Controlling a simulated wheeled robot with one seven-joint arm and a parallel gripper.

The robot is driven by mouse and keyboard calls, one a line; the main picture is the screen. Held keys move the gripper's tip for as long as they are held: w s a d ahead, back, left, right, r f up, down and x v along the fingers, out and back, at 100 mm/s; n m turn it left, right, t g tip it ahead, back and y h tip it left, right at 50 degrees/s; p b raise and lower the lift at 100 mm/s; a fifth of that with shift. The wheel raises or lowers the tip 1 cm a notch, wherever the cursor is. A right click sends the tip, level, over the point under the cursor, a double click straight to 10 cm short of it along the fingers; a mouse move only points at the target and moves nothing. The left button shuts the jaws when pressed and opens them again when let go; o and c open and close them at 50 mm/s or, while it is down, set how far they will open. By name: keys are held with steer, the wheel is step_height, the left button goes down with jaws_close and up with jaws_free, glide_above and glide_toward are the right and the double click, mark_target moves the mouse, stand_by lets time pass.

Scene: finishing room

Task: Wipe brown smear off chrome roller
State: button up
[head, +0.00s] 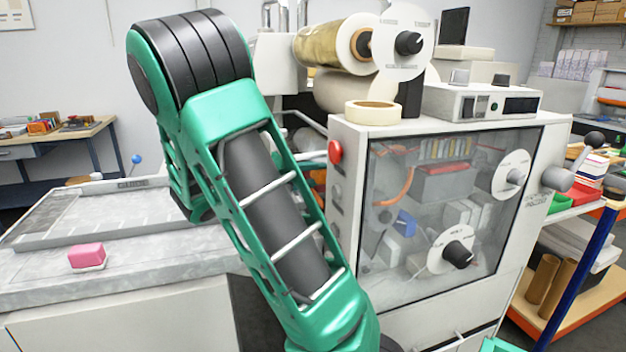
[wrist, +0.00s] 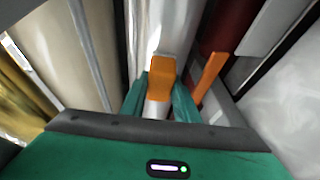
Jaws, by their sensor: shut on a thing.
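My gripper (wrist: 160,88) shows in the wrist view, with its green fingers shut on an orange piece (wrist: 162,67). A pale, shiny cylindrical part shows just below the orange piece, between the fingers. A long, pale grey, shiny roller (wrist: 172,25) lies right beyond the orange piece and looks like the chrome roller. I cannot tell whether the piece touches it. No brown smear can be made out; it may be hidden behind the piece. In the head view my arm hides the gripper and this part of the machine.
A dark red roller (wrist: 222,22) and an orange strip (wrist: 211,72) are close right of my gripper. A beige roller (wrist: 62,48) is at left. The machine (head: 350,230) carries a gold film roll (head: 325,42) and a tape roll (head: 372,113). A pink block (head: 87,254) lies on the bench.

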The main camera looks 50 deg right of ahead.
steer(key=shift+w+d, duration=0.65)
steer(key=shift+w, duration=0.4)
steer(key=shift+w+d, duration=0.7)
steer(key=shift+w, duration=0.4)
steer(key=shift+w+d, duration=0.65)
steer(key=shift+w, duration=0.4)
steer(key=w+a+r, duration=0.1)
steer(key=w+a, duration=0.2)
steer(key=a, duration=0.2)
steer(key=shift+w, duration=0.1)
steer(key=shift+w+a+r, duration=0.2)
steer(key=shift+w+a, duration=0.15)
steer(key=shift+a, duration=0.3)
steer(key=shift+w+a+r, duration=0.15)
steer(key=shift+w+a, duration=0.2)
steer(key=shift+a, duration=0.3)
